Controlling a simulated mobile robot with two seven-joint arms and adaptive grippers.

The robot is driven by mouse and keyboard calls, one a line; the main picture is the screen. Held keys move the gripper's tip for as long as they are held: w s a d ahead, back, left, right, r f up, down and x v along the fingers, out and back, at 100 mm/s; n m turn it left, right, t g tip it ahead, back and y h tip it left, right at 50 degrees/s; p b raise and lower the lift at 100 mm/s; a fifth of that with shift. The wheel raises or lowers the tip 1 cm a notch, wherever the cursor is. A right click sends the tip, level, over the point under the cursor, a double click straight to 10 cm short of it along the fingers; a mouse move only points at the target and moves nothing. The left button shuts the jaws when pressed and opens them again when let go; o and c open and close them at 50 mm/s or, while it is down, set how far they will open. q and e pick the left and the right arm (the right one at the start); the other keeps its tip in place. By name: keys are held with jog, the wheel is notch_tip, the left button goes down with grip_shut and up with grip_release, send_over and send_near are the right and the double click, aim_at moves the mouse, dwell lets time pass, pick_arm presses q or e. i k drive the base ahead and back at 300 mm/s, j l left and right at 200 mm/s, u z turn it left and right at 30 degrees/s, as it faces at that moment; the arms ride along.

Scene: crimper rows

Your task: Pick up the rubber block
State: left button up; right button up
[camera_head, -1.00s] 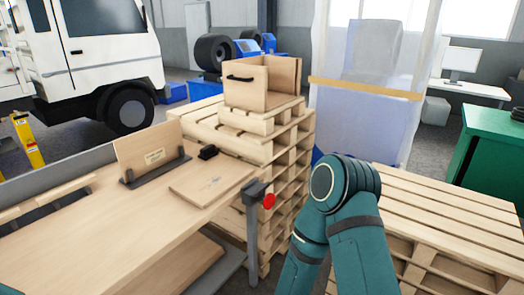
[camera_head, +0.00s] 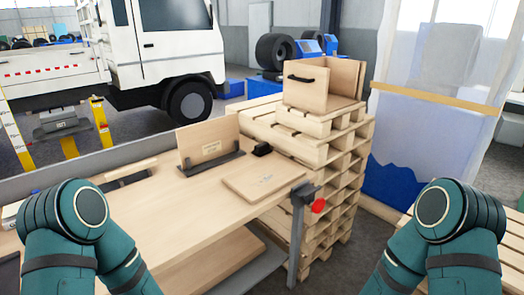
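A small black block (camera_head: 262,149), which looks like the rubber block, lies on the wooden workbench (camera_head: 170,225) near its far right end. It sits between an upright wooden board (camera_head: 208,143) in a dark holder and a flat wooden board (camera_head: 263,182). Nothing holds it. Teal links of both my arms show at the lower left and lower right. Neither gripper is in the picture, so their fingers cannot be seen.
A stack of pallets (camera_head: 340,165) stands right behind the bench and carries an open wooden box (camera_head: 325,85) with a black handle. A clamp with a red knob (camera_head: 318,206) sits at the bench's right edge. Another pallet lies at the lower right.

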aim_at(261, 149)
jog(key=u, duration=0.4)
jog(key=i+l+u, duration=0.1)
jog(key=l+u, duration=0.95)
jog(key=l, duration=0.85)
